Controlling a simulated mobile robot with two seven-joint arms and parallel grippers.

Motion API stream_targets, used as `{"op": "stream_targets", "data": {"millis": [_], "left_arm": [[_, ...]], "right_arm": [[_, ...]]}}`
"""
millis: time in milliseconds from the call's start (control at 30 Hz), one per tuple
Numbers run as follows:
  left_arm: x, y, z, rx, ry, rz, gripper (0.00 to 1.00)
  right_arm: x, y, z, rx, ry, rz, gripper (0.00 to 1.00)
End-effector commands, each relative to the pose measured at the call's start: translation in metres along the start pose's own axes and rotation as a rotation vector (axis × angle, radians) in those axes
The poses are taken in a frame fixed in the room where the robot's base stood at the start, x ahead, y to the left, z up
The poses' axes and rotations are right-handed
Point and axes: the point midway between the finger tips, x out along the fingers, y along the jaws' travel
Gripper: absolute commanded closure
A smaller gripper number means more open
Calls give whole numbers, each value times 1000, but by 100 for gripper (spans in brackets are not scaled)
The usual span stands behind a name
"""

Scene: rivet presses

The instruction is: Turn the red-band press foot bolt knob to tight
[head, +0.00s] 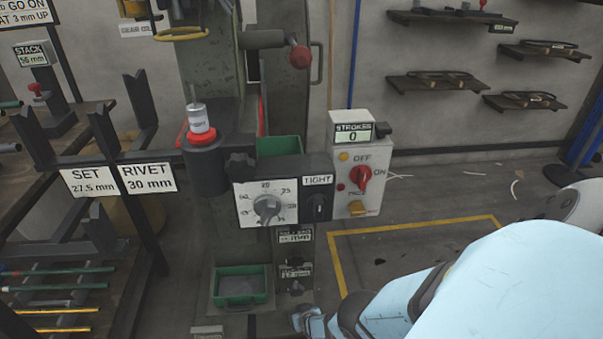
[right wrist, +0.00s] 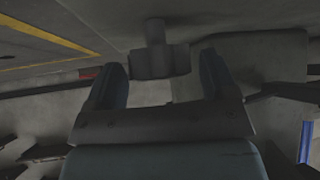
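The press (head: 210,65) stands left of centre in the head view, with a red ring (head: 201,136) around its post. A TIGHT label (head: 317,180) sits above a small black switch (head: 318,207) beside a dial. Low on the press, a dark knob (head: 296,289) sits below a small label too blurred to read. My right gripper (head: 303,318) is low at the press foot, partly cut off by the frame. In the right wrist view its fingers (right wrist: 160,88) are apart, with a dark T-shaped knob (right wrist: 154,62) ahead between them; I cannot tell contact. My left gripper is out of view.
A control box (head: 355,165) with a red switch and STROKES 0 display is right of the dial. A green tray (head: 239,286) is at the press base. A rack (head: 95,150) stands left. Yellow-lined floor (head: 415,225) is free at right.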

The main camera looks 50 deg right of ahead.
Motion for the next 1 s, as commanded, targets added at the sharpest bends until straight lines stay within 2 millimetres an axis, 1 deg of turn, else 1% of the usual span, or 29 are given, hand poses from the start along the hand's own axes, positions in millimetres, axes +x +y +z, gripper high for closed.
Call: {"op": "stream_targets", "data": {"millis": [167, 300, 333, 400, 433, 500, 767, 800, 933, 1000], "left_arm": [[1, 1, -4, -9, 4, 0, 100], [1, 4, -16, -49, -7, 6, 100], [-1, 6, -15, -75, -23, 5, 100], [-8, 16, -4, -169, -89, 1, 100], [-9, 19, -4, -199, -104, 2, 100], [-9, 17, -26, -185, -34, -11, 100], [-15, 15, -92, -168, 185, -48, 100], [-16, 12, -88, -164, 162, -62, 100], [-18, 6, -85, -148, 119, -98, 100], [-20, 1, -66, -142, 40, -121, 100]], "right_arm": [[-3, 0, 0, -1, -2, -1, 21], [-16, 0, -1, -1, -4, 0, 21], [-21, 0, -2, -1, -4, 0, 21], [-32, 0, -3, -1, -4, 0, 21], [-37, 0, -4, 0, -4, 0, 21], [-49, 0, -4, 0, -4, 0, 21], [-94, 0, -5, -1, -4, -1, 21], [-100, 0, -5, 0, -4, -1, 21], [-120, 0, -5, 0, -2, 0, 21], [-125, 0, -3, 0, -1, 0, 21]]}}
